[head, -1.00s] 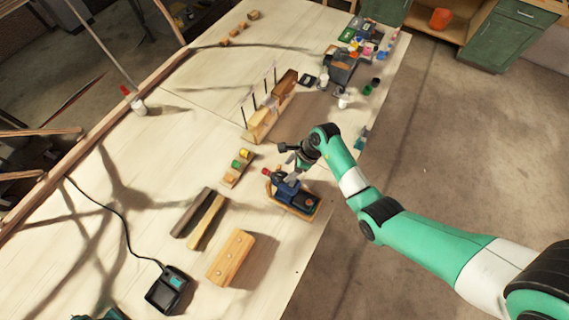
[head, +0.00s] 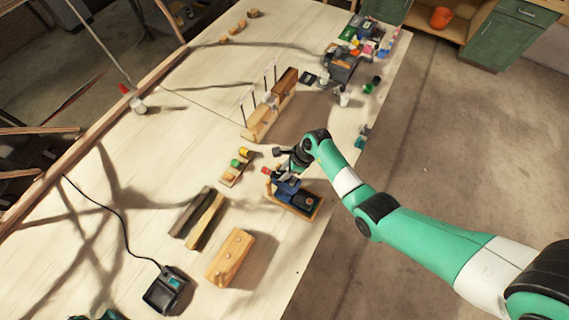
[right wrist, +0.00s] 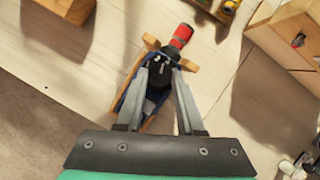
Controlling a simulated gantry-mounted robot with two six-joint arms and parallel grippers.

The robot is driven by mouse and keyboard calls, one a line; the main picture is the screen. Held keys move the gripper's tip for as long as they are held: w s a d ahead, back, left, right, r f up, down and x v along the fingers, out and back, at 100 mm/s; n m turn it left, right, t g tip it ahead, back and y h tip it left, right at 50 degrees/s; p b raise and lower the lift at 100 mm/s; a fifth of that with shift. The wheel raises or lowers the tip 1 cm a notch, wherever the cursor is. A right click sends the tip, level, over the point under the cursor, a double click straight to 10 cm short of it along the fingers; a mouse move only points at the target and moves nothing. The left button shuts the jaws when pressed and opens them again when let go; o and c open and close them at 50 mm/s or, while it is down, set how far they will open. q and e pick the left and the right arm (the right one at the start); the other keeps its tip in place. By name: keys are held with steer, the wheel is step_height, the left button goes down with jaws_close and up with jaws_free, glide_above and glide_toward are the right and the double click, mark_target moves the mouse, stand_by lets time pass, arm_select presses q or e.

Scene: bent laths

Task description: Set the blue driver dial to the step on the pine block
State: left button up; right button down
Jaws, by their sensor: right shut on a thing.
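The blue driver (head: 297,198) lies in a wooden cradle (head: 312,214) near the table's right edge, its red nose (head: 266,171) pointing left. My right gripper (head: 288,178) is over its front part. In the right wrist view, the fingers (right wrist: 164,72) are shut on the dark collar area behind the red nose (right wrist: 181,35), where the dial is; the dial's setting cannot be read. The pine block (head: 230,256), with several round marks on top, lies at the lower middle of the table.
Two laths (head: 197,218), one dark and one light, lie left of the cradle. A small tray (head: 236,168) with coloured pieces and a wooden rack (head: 268,112) stand beyond. A charger (head: 165,291) sits lower left. The left of the table is mostly clear.

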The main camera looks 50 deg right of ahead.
steer(key=n, duration=0.1)
steer(key=n+b, duration=0.1)
steer(key=n+y+b, duration=0.1)
steer(key=shift+w+d+f+n+g, duration=0.2)
steer(key=shift+f+n+g, duration=0.1)
steer(key=shift+g, duration=0.1)
steer(key=shift+r+n, duration=0.25)
steer(key=shift+n, duration=0.25)
steer(key=c, duration=0.5)
jaws_free()
steer(key=shift+a, duration=0.1)
steer(key=p+v, duration=0.1)
steer(key=v, duration=1)
steer(key=shift+w+d+r, duration=0.1)
steer(key=shift+d+r, duration=0.1)
steer(key=shift+r, duration=0.15)
steer(key=shift+a+p, duration=0.15)
steer(key=shift+p, duration=0.15)
